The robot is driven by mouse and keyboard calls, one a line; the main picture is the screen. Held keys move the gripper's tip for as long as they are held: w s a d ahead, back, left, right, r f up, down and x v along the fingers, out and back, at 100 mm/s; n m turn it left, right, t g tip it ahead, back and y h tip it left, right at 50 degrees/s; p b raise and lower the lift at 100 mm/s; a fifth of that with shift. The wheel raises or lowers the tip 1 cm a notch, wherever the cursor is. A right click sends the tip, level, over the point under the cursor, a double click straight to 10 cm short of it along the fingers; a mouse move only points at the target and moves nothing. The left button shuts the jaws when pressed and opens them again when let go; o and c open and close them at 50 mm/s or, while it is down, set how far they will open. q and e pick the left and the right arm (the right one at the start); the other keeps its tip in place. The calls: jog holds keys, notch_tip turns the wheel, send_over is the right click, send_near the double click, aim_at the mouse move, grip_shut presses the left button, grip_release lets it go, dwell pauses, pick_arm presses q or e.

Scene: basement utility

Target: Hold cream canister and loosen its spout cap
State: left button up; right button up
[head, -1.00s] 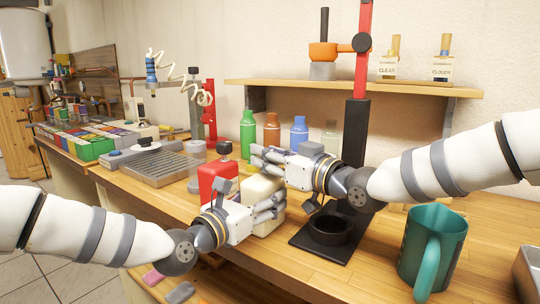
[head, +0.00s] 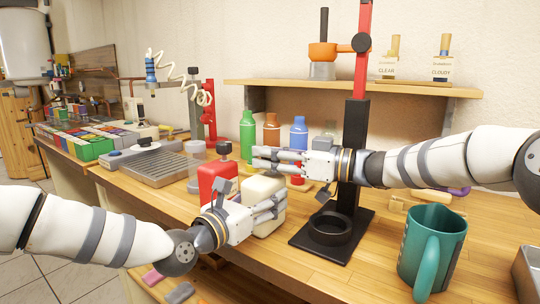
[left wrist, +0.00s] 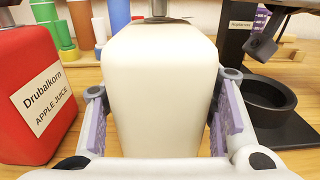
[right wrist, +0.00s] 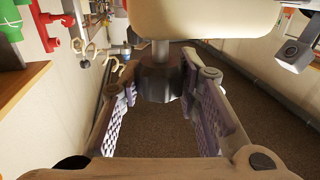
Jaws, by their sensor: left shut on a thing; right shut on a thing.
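The cream canister (head: 263,188) stands upright on the wooden bench and fills the middle of the left wrist view (left wrist: 160,90). My left gripper (head: 272,208) is shut on its body, with one finger on each side. Above it, my right gripper (head: 268,158) is shut on the dark spout cap (right wrist: 160,80), which shows between the fingers in the right wrist view on a grey neck. The canister's cream top (right wrist: 200,18) shows beyond the cap there. The cap is hidden behind the fingers in the head view.
A red canister (left wrist: 40,92), labelled apple juice, stands close left of the cream one. A black stand (head: 305,240) with a round holder and a teal jug (head: 432,250) are to the right. Several coloured bottles (head: 272,130) stand behind.

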pick_arm(q)
jog(key=shift+f, duration=0.1)
pick_arm(e)
jog(key=shift+r, duration=0.1)
jog(key=o, duration=1.2)
jog(key=shift+c, duration=0.2)
jog(key=v, duration=1.2)
jog(key=shift+r, duration=0.15)
notch_tip(320, 180, up, 6)
pick_arm(q)
jog(key=o, duration=1.7)
pick_arm(e)
jog(key=s+d+r, duration=0.1)
jog(key=s+d, duration=0.1)
jog(key=d, duration=0.7)
jog(key=shift+s+d+r, duration=0.25)
jog(key=shift+d+r, duration=0.1)
jog(key=shift+d, duration=0.05)
